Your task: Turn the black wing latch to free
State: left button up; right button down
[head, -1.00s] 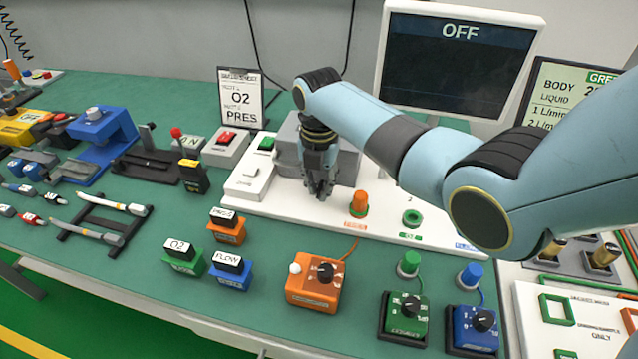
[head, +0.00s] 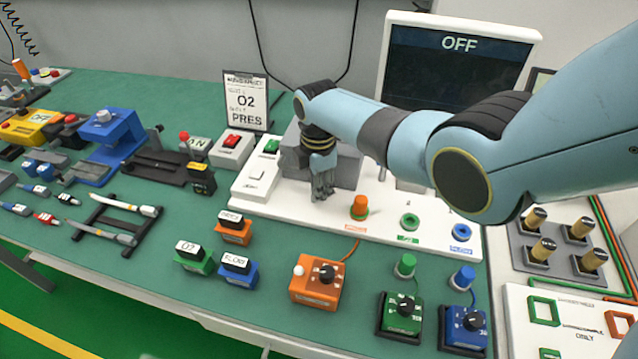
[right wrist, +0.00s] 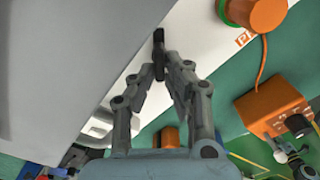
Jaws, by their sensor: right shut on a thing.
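The black wing latch (right wrist: 158,52) shows in the right wrist view as a narrow dark piece at the edge of a grey housing. My right gripper (right wrist: 162,66) is shut on it there, with both fingertips against its sides. In the head view my right gripper (head: 322,192) points down in front of the grey housing (head: 347,170) on the white panel. The latch is hidden behind the fingers in that view, so I cannot read its angle. My left gripper is not in view.
An orange connector (head: 359,207) stands close to the right of my gripper. A monitor (head: 455,75) reading OFF stands behind. Orange, green and blue knob boxes (head: 317,285) sit in front.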

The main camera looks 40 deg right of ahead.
jog(key=m, duration=0.3)
jog(key=shift+w+d+p, duration=0.1)
jog(key=shift+w+p, duration=0.05)
jog(key=shift+p, duration=0.2)
jog(key=shift+w+d+m, duration=0.1)
jog(key=shift+m, duration=1.6)
jog(key=c, duration=1.4)
grip_release()
